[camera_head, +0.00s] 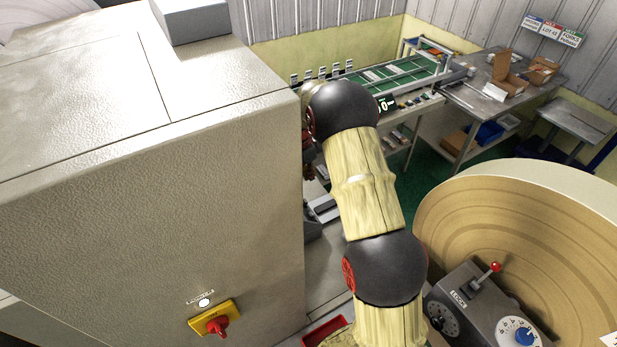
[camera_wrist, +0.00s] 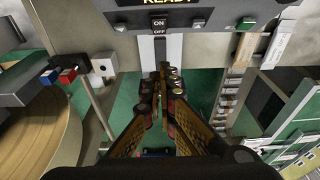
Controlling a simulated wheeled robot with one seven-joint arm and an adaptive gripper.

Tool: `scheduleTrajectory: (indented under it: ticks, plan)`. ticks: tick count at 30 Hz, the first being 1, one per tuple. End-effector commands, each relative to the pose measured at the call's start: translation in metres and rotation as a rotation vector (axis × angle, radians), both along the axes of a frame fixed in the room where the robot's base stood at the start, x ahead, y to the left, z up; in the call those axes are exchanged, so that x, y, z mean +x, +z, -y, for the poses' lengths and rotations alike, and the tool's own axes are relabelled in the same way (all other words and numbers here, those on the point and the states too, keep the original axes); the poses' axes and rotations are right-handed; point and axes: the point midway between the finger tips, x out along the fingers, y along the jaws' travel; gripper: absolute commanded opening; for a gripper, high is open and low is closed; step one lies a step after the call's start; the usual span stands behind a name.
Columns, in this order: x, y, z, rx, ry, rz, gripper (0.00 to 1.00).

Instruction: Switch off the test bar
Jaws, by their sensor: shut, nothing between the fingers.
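In the wrist view a black rocker switch (camera_wrist: 159,26) marked ON above and OFF below sits on a grey panel, under a dark display (camera_wrist: 165,3) reading READY. Which half is pressed is too small to tell. A pale vertical strip (camera_wrist: 175,50) runs below the switch; I cannot tell whether this is the test bar. My gripper (camera_wrist: 165,72) is shut and empty, its fingertips below the switch in the picture and apparently apart from it. In the head view my arm reaches past the beige cabinet, and the switch is hidden.
A big beige cabinet (camera_head: 150,190) with a red knob on a yellow plate (camera_head: 217,318) fills the left. A large roll (camera_head: 530,230) and a grey box with a red-tipped lever (camera_head: 485,300) stand at right. A green conveyor (camera_head: 400,75) and work table (camera_head: 500,95) are behind.

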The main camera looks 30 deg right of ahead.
Motion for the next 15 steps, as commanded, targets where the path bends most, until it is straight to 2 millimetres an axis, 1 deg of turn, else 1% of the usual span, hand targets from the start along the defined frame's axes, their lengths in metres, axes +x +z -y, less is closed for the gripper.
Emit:
scheduleTrajectory:
  ticks: [1,9,11,12,15]
  plan:
    - [-0.001,-0.014,0.002,0.001,-0.001,-0.004,0.0]
    - [0.0,-0.066,0.012,0.001,0.0,-0.003,0.0]
    - [0.0,-0.076,0.014,0.001,0.0,-0.003,0.0]
    - [0.0,-0.079,0.007,0.001,0.003,-0.004,0.0]
    - [-0.001,-0.09,0.0,0.001,0.003,-0.003,0.0]
